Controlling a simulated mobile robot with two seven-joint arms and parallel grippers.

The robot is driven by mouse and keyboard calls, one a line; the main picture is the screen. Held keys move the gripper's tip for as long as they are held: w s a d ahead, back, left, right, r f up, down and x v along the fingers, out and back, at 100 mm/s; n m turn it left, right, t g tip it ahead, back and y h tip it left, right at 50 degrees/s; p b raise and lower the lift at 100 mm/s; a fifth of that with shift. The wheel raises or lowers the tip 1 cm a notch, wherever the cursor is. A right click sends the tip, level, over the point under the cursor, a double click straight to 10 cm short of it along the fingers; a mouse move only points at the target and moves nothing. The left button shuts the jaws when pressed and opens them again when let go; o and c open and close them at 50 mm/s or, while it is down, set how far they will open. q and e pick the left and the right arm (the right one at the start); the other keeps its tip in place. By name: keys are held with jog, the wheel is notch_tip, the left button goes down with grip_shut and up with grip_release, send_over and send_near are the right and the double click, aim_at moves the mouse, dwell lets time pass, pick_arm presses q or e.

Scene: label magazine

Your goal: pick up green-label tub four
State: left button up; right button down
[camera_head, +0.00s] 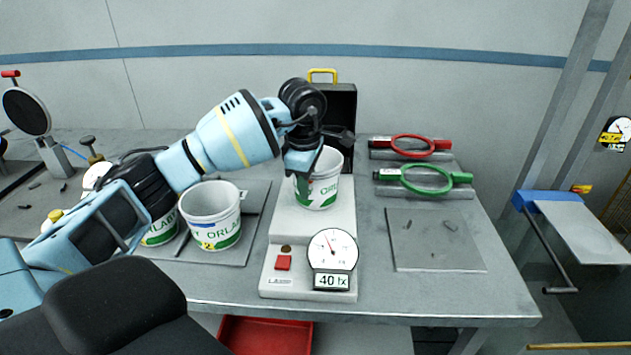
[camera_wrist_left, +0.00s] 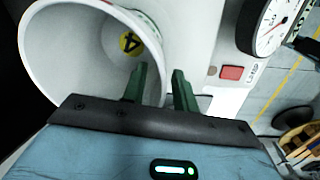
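A white tub with a green label (camera_head: 318,190) stands upright on the plate of a white weighing scale (camera_head: 282,222). My left gripper (camera_head: 303,170) is at the near left side of the tub's rim. In the left wrist view its two green fingers (camera_wrist_left: 160,88) are apart, one inside the tub and one outside, with the wall between them. I cannot tell whether either finger touches the wall. My right gripper is not in view.
Another green-label tub (camera_head: 212,222) stands left of the scale, with one more (camera_head: 160,232) partly behind my arm. A black case (camera_head: 341,105) stands behind. Red (camera_head: 411,146) and green (camera_head: 427,179) ring tools lie right. A flat mat (camera_head: 436,255) is mostly bare.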

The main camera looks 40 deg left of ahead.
pick_arm(q)
grip_shut()
dwell(0.4)
notch_tip(320, 180, up, 10)
jog(key=shift+f, duration=0.1)
dwell(0.4)
